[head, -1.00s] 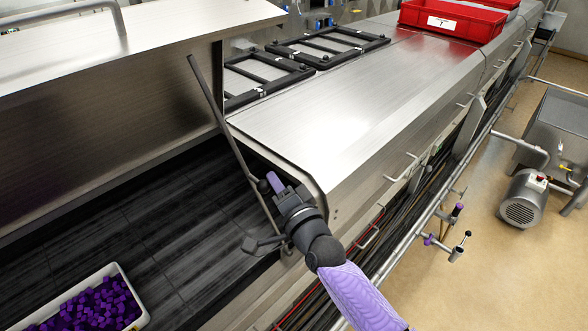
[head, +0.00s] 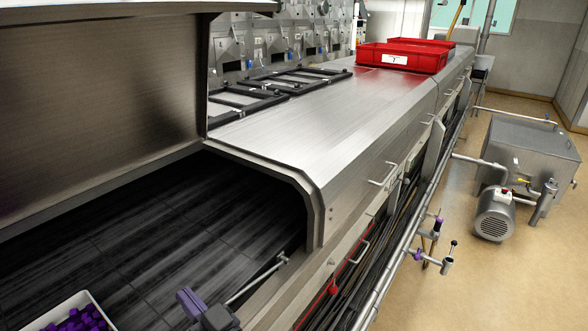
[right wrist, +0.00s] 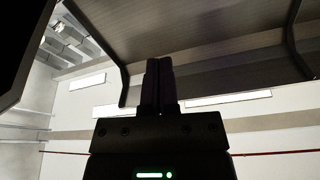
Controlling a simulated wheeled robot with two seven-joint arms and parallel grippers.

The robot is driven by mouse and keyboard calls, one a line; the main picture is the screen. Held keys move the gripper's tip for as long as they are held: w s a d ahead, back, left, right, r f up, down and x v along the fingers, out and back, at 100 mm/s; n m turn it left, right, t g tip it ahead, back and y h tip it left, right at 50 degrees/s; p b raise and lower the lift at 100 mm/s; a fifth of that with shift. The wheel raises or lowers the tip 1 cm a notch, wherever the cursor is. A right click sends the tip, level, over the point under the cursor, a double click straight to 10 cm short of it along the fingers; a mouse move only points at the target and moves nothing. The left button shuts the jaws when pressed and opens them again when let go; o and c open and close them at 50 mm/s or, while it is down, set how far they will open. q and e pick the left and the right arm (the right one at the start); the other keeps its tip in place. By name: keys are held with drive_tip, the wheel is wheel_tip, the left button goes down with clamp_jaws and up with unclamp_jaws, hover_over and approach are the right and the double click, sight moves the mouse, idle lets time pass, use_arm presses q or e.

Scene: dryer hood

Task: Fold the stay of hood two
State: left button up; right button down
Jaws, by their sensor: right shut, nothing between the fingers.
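The raised hood (head: 100,110) stands open at the left of the head view, its brushed metal inner face showing. Its stay, a thin metal rod (head: 258,279), lies low and slanting at the right rim of the dark dryer opening, with its upper right end at the rim. The lower left end runs behind or into my right gripper (head: 188,300), so I cannot tell whether they touch. My right gripper is shut and empty, low over the dark bed. It also shows in the right wrist view (right wrist: 158,85), with a hood's underside above it. My left gripper is out of view.
A white tray of purple cubes (head: 80,320) sits at the lower left on the dark bed (head: 150,230). A motor (head: 495,215) stands on the floor.

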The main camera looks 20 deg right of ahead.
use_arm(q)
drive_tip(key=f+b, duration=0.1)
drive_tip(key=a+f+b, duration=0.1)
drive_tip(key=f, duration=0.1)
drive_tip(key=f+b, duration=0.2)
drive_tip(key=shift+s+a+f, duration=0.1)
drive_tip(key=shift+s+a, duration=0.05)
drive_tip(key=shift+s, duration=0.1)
use_arm(e)
wheel_tip(320, 180, down, 6)
drive_tip(key=s+a+n+y, duration=0.1)
drive_tip(key=a+n, duration=0.1)
drive_tip(key=n, duration=0.1)
drive_tip(key=shift+s+a+f+n+g, duration=0.15)
drive_tip(key=shift+s+n+g, duration=0.15)
drive_tip(key=shift+g, duration=0.1)
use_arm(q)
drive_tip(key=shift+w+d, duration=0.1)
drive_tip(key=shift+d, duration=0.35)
